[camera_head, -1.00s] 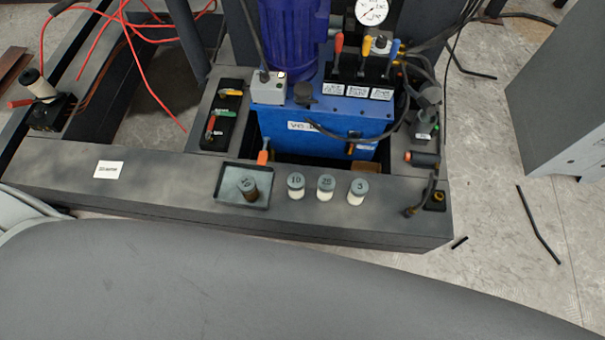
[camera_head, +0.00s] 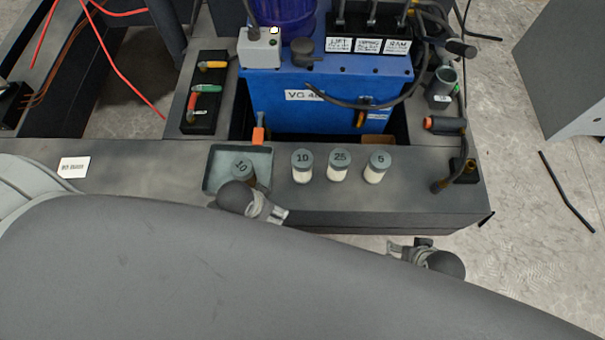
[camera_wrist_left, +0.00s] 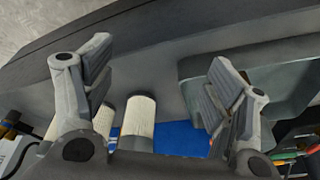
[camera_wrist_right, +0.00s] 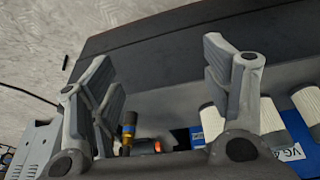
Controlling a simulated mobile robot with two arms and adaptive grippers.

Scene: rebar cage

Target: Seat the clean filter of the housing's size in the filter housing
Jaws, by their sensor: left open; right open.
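Three clean white filters with grey caps stand upright in a row on the dark ledge: "10" (camera_head: 302,167), "25" (camera_head: 339,166) and "5" (camera_head: 376,168). A dark, dirty filter (camera_head: 243,170) stands in the grey tray (camera_head: 210,182). A grey open cup, seemingly the filter housing (camera_head: 441,88), is at the right of the blue tank; its label is too small to read. My left gripper (camera_head: 277,213) is open and empty in front of the tray and the "10" filter. My right gripper (camera_head: 398,248) is open and empty off the ledge's front edge, below the "5" filter.
The blue tank (camera_head: 300,110) with a dark hose is behind the filters. A black tool holder (camera_head: 205,92) is at left, an orange-ended cylinder (camera_head: 445,124) and a black fitting (camera_head: 464,170) at right. The ledge left of the tray is mostly clear, with a white label (camera_head: 74,167).

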